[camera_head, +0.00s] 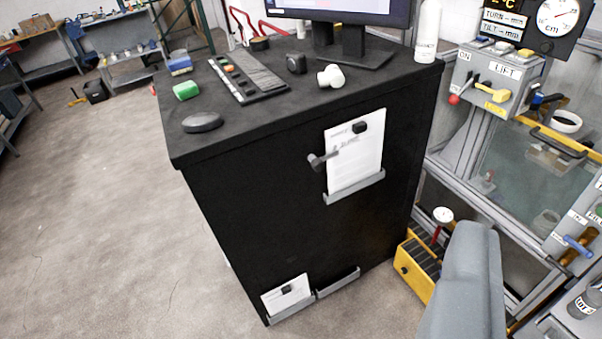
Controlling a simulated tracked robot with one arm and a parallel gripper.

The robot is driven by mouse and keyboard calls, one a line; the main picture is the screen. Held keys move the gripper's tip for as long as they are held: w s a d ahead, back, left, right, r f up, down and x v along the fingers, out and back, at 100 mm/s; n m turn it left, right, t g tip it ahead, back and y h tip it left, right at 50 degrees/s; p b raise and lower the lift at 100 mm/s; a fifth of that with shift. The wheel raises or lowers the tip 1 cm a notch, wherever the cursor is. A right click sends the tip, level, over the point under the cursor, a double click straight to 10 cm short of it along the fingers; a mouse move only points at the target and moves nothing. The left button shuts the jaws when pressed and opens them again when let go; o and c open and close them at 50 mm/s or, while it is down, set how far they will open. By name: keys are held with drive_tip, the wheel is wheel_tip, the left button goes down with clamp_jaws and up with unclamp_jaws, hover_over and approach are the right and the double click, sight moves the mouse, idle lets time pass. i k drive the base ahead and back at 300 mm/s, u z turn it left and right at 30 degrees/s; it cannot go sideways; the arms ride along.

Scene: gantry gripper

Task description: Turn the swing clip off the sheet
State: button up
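The white sheet (356,160) stands upright against the front of the black cabinet (260,210), with its lower edge in a grey ledge (354,189). The dark swing clip (319,161) is at the sheet's left edge, and its short arm points right, over the edge of the sheet. A small black block (359,127) sits on the sheet's upper part. A smooth grey part (470,280) at the lower right looks like part of my gripper, in front of and below the sheet, well apart from the clip. Its fingertips cannot be made out.
A second sheet (286,296) stands in a low ledge, beside an empty ledge (338,283). The cabinet top holds a monitor (345,10), a keypad (247,75) and small items. A yellow box (417,269) and a control panel (500,75) are on the right.

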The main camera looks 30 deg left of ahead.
sight(318, 164)
drive_tip(key=u, duration=0.65)
drive_tip(key=i, duration=1)
drive_tip(key=z, duration=0.05)
